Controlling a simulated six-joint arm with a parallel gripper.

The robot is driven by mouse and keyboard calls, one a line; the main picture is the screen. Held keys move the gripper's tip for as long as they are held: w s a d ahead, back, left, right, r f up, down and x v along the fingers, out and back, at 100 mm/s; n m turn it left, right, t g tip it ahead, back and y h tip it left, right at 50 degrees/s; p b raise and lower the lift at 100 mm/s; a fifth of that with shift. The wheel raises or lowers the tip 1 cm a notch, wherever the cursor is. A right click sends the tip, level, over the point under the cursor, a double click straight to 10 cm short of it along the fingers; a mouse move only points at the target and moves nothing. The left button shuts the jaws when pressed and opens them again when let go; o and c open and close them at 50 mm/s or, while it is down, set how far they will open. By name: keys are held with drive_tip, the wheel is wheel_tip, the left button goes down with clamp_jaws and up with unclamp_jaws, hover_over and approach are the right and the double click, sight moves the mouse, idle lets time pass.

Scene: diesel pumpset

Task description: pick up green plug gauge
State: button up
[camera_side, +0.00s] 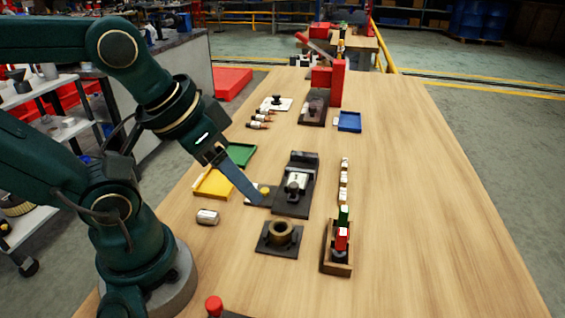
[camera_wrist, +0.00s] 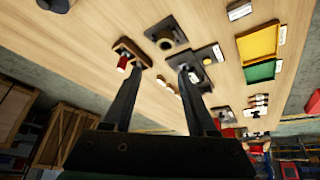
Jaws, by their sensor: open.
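The green plug gauge (camera_side: 344,214) stands upright in a small wooden box (camera_side: 337,268) at the right front of the bench. A red plug gauge (camera_side: 341,239) stands in the same box, nearer the camera. In the wrist view the box (camera_wrist: 145,59) shows beside the left finger's tip with the red gauge (camera_wrist: 123,62); I cannot make out the green one there. My gripper (camera_side: 262,202) is left of the box, apart from it, over the area of a dark plate. In the wrist view my gripper (camera_wrist: 160,70) has its fingers wide apart with nothing between them.
A dark fixture (camera_side: 293,200) stands between my gripper and the box. A brass ring on a plate (camera_side: 280,238) lies nearer the camera. Yellow (camera_side: 214,184) and green (camera_side: 240,153) trays lie at left. Several small labelled blocks line up behind the box. The bench's right side is clear.

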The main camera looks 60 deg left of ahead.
drive_tip(key=w+r+n, duration=0.4)
drive_tip(key=w+r, duration=0.1)
drive_tip(key=n+g, duration=0.4)
approach(345, 209)
drive_tip(key=shift+g, duration=0.8)
drive_tip(key=f, duration=0.2)
drive_tip(key=w+f, duration=0.1)
drive_tip(key=f, duration=0.2)
drive_tip(key=shift+w+f, duration=0.15)
drive_tip(key=shift+w, duration=0.1)
drive_tip(key=shift+f, duration=2.55)
clamp_jaws()
